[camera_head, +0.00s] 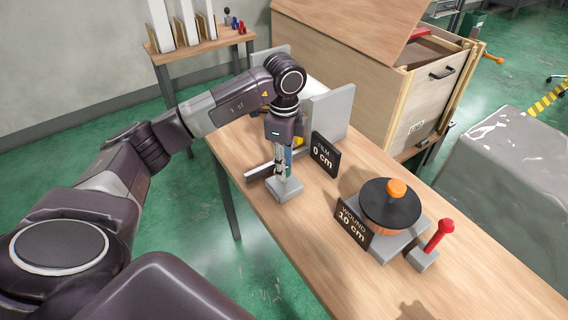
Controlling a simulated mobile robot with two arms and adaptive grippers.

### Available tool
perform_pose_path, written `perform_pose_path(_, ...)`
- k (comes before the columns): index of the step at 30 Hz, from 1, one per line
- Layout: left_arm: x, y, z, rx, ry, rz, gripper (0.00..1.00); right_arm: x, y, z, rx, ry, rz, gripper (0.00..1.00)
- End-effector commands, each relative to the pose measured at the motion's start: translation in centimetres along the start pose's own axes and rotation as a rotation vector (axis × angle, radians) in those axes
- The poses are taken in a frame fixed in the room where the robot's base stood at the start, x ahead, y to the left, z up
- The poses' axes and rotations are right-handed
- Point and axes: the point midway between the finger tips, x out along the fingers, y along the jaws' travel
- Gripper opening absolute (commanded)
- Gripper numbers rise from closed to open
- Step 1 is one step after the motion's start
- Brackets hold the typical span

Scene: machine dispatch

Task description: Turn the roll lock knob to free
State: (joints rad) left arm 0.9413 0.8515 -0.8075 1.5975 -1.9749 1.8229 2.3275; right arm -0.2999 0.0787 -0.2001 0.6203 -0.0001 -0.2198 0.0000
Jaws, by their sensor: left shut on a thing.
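My left gripper (283,160) points down at the near edge of the bench, over a small grey block (288,189). It is shut on a slim upright part above that block; the fingers hide most of it, so I cannot tell its shape or how it is turned. An orange knob (397,188) stands on a black disc (390,207) over an orange roll on a grey base. A red round-headed lever (438,236) leans from another small grey block. I cannot tell which of these is the roll lock knob. My right gripper is not in view.
Black signs read "FILM 0 cm" (323,155) and "WOUND 10 cm" (353,224). Grey upright plates (328,112) stand behind my gripper. A wooden crate (345,75) is behind the bench, a grey wrapped load (505,165) at right. The bench's near right (490,285) is clear.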

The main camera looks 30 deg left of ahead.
Motion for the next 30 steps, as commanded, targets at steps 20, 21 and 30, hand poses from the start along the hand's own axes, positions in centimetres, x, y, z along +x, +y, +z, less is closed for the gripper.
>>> perform_pose_path(20, -0.17, -0.14, 0.02, -0.192, 0.001, -0.005, 0.01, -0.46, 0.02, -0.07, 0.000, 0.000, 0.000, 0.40)
perform_pose_path(21, -0.16, -0.14, 0.02, -0.193, 0.001, -0.005, 0.01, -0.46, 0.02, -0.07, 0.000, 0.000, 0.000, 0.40)
perform_pose_path(30, -0.17, -0.15, 0.02, -0.192, 0.002, -0.005, 0.33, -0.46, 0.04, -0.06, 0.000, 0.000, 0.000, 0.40)
